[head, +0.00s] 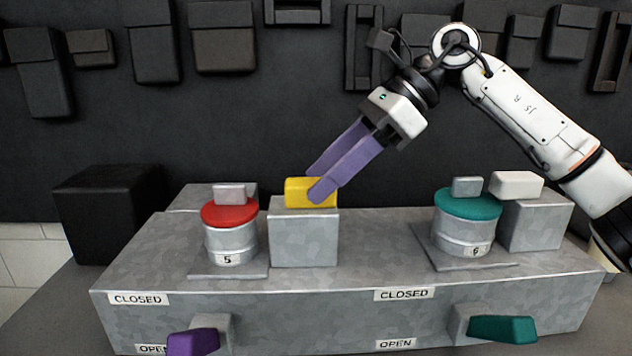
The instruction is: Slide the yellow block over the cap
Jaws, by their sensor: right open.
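The yellow block (296,192) sits on top of a grey metal box (303,243) in the middle of the bench unit. My right gripper (315,185) reaches down from the upper right with its purple fingers at the yellow block. The near fingertip covers part of the block's right side; I cannot tell whether it touches. The jaws are open. Left of the block, a red cap (229,214) with a pale grip tops a round duct stub marked 5. At right, a teal cap (470,206) with a grey grip tops another stub. My left gripper is not in view.
A white block (516,184) rests on a grey box behind the teal cap. Purple (192,342) and teal (503,328) handles stick out in front, near CLOSED and OPEN labels. A black box (108,212) stands at left. Dark shapes hang on the back wall.

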